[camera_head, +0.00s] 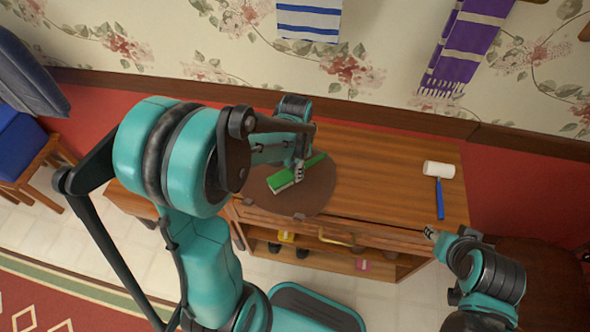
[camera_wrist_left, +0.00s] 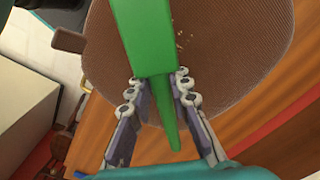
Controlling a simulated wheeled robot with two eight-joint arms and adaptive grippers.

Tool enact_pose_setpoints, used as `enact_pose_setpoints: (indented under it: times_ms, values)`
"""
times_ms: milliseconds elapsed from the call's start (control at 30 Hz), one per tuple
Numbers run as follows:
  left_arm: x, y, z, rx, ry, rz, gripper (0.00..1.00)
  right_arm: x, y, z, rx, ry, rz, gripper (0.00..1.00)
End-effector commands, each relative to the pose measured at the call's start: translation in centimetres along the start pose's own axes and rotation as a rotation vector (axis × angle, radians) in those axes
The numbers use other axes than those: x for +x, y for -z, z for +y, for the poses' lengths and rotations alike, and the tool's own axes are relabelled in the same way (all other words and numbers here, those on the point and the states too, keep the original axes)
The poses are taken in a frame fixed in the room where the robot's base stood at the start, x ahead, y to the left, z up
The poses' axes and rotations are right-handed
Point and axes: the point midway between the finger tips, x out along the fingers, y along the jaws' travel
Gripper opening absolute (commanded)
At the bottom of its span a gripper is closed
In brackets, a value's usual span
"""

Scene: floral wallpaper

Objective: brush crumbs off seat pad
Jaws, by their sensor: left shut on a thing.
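A round brown seat pad (camera_head: 318,198) lies on the wooden bench top, and its ribbed surface fills much of the left wrist view (camera_wrist_left: 235,70). My left gripper (camera_head: 300,172) is over the pad and shut on a green brush (camera_head: 287,183). In the left wrist view the fingers (camera_wrist_left: 160,90) grip the brush (camera_wrist_left: 145,30) from both sides. The brush has pale bristles along its lower edge and is low over the pad; I cannot tell if they touch it. A few pale crumbs (camera_wrist_left: 180,42) show beside the brush. My right gripper (camera_head: 432,233) is near the bench's front right corner.
A lint roller (camera_head: 439,180) with a white head and blue handle lies on the right of the wooden bench (camera_head: 385,165). Shoes and small coloured things sit on the shelf below. A blue chair (camera_head: 20,145) stands left; scarves hang on the wall.

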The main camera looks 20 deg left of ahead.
Motion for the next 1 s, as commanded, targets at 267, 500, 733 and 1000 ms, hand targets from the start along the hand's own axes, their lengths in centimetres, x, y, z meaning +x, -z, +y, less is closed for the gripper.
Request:
enact_pose_setpoints:
  times_ms: [267, 500, 733, 1000]
  values:
    - [0.1, 0.0, 0.0, 0.0, 0.0, 0.0, 0.0, 0.1, -0.1, 0.0, 0.0, 0.0, 0.0, 0.4]
    - [0.6, 0.0, 0.0, 0.0, 0.0, 0.0, 0.0, 0.4, -0.3, 0.0, 0.0, 0.0, 0.0, 0.4]
    - [1.1, 0.0, 0.0, 0.0, 0.0, 0.0, 0.0, 0.8, -0.5, 0.0, 0.0, 0.0, 0.0, 0.4]
    - [1.6, 0.0, 0.0, 0.0, 0.0, 0.0, 0.0, 1.1, -0.8, 0.0, 0.0, 0.0, 0.0, 0.4]
